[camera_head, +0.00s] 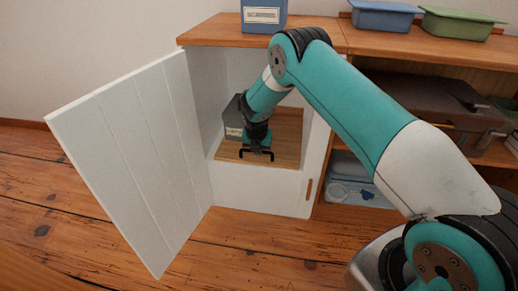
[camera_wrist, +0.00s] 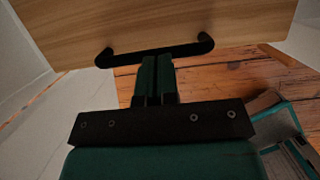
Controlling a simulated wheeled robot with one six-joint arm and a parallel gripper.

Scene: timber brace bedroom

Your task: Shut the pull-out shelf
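The pull-out shelf (camera_head: 287,133) is a wooden board inside the white cabinet, with a black bar handle at its front edge. In the wrist view the shelf (camera_wrist: 190,22) spans the top, and its handle (camera_wrist: 190,49) lies just beyond my fingertips. My gripper (camera_head: 257,145) is at the handle in the head view. In the wrist view my gripper's (camera_wrist: 158,60) two dark green fingers are together, with only a thin line between them. Their tips meet or overlap the bar; I cannot tell whether they touch it. Part of the shelf is hidden by my arm.
The white plank door (camera_head: 130,150) stands wide open to the left. A dark grey box (camera_head: 233,115) sits at the shelf's left. Blue and green containers (camera_head: 455,24) stand on top; a brown case (camera_head: 425,100) fills the right bay. Plank floor (camera_head: 240,255) in front is clear.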

